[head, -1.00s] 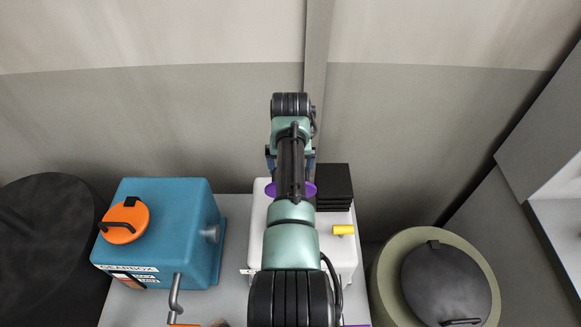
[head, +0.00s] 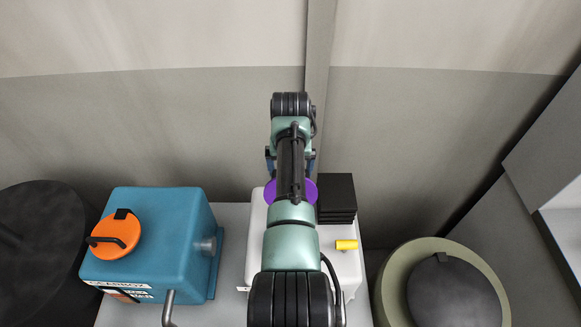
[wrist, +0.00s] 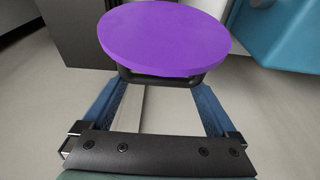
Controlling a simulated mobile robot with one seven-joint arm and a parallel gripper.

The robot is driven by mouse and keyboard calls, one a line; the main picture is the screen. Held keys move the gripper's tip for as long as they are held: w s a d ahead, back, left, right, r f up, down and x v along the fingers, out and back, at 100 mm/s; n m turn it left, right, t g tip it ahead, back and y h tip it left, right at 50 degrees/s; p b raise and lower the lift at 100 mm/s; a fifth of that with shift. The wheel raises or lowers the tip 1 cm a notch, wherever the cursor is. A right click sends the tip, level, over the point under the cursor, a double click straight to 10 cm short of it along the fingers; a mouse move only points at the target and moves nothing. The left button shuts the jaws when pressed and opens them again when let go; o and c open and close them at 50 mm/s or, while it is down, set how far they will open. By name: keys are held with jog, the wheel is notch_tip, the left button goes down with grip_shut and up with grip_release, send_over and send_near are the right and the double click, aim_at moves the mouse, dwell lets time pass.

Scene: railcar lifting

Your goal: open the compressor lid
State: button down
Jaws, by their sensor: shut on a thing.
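The compressor is a white box (head: 348,265) in the middle of the head view, largely hidden behind my arm. Its round purple lid (head: 310,190) shows on both sides of my arm, above the box's top. In the wrist view the purple lid (wrist: 165,38) fills the top centre, with its broad face visible. A black bar handle (wrist: 165,80) shows at its near edge. My gripper (wrist: 165,84) is shut on this handle, with a blue finger at each end of it. How far the lid is tilted is hard to tell.
A blue gearbox (head: 165,240) with an orange round lid (head: 116,236) stands left of the compressor. A black stack (head: 337,198) and a yellow knob (head: 346,245) are at the compressor's right. An olive drum (head: 392,290) with a dark lid stands further right. The wall is behind.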

jog(key=shift+f, duration=0.15)
grip_release()
jog(key=shift+w, duration=0.1)
jog(key=b+v, duration=0.2)
jog(key=v, duration=1.1)
